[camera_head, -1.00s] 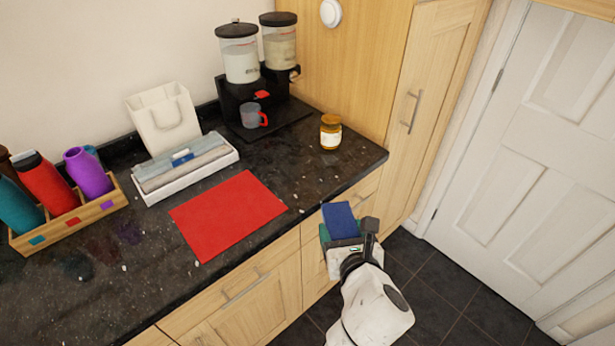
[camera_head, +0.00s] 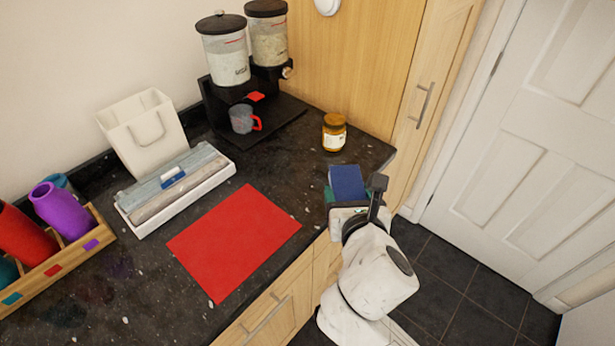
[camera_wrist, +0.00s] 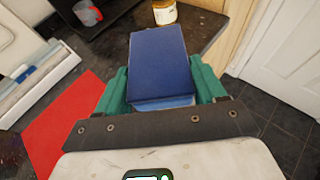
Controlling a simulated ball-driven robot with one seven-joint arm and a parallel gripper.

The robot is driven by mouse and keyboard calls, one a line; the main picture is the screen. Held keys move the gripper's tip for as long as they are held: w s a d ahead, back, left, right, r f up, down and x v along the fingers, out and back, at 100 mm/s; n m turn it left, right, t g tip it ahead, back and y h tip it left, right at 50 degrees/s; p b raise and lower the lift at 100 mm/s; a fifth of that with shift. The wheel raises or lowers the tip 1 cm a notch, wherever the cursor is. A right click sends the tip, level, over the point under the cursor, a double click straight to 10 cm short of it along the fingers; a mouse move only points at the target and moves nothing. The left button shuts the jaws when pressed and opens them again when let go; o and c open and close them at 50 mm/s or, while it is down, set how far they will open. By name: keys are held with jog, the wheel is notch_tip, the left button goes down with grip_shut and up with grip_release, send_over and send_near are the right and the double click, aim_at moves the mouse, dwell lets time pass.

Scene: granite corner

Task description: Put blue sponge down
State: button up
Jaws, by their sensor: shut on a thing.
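The blue sponge (camera_head: 347,183) is held in my gripper (camera_head: 346,190) near the front right edge of the dark countertop. In the wrist view the sponge (camera_wrist: 160,62) sits between the two green fingers of my gripper (camera_wrist: 163,85), which are shut on it. The sponge has a dark blue top and a lighter blue lower layer. In the head view it overlaps the counter edge, to the right of the red mat (camera_head: 232,240) and below the jar. Whether its underside touches the counter is hidden.
An amber jar (camera_head: 334,140) stands just beyond the sponge. A dispenser (camera_head: 225,65) with a grey mug (camera_head: 241,119) is at the back. The red mat is bare.

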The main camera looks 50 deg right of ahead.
jog(key=x, duration=0.3)
jog(key=w+a+x, duration=0.1)
jog(key=x, duration=0.4)
jog(key=shift+w+a+f+p, duration=0.1)
jog(key=shift+w+f+p, duration=0.05)
jog(key=shift+w+p, duration=0.2)
send_over(320, 193)
notch_tip(320, 193, down, 6)
jog(key=shift+s+a+b, duration=0.1)
jog(key=shift+s+b, duration=0.05)
jog(key=shift+b, duration=0.2)
notch_tip(320, 193, down, 3)
jog(key=shift+f+b, duration=0.1)
jog(key=shift+b, duration=0.25)
jog(key=shift+f, duration=0.2)
jog(key=shift+f, duration=0.2)
